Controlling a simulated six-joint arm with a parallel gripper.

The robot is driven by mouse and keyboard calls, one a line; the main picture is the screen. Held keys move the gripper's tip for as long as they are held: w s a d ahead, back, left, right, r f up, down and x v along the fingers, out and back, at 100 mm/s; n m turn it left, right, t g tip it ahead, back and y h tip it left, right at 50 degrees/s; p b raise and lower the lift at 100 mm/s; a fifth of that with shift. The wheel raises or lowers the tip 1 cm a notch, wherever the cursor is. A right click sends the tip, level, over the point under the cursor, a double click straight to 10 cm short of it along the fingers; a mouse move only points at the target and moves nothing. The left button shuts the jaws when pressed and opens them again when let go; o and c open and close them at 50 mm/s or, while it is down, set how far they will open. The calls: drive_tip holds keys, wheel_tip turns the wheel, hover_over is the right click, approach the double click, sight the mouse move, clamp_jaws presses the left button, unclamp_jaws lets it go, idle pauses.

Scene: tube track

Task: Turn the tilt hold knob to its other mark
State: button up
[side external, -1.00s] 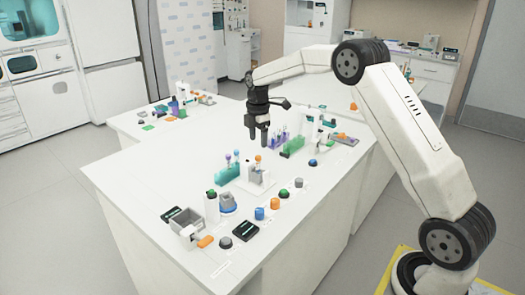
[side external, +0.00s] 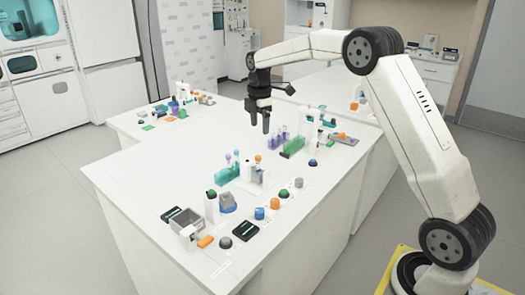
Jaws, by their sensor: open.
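My gripper (side external: 260,122) hangs open and empty, pointing down above the far part of the white bench, clear of the things on it. Several small knob-like parts stand along the bench's right side: a blue one (side external: 260,213), an orange one (side external: 275,203), a green one (side external: 283,194), a grey one (side external: 298,183) and another blue one (side external: 312,163). A dark grey round part (side external: 225,242) sits near the front. I cannot tell which is the tilt hold knob; the labels and marks are too small to read.
A teal tube rack (side external: 227,174) and a green rack (side external: 292,147) with purple-topped tubes stand on the bench (side external: 150,190). A grey open box (side external: 187,234) and a black pad (side external: 245,231) are at the front.

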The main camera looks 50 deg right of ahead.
drive_tip(key=s+a+m, duration=0.3)
drive_tip(key=s, duration=0.3)
drive_tip(key=m, duration=0.2)
hover_over(275, 200)
wheel_tip(275, 200, down, 13)
idle(0.4)
drive_tip(key=shift+f, duration=0.1)
drive_tip(key=shift+f, duration=3.75)
clamp_jaws()
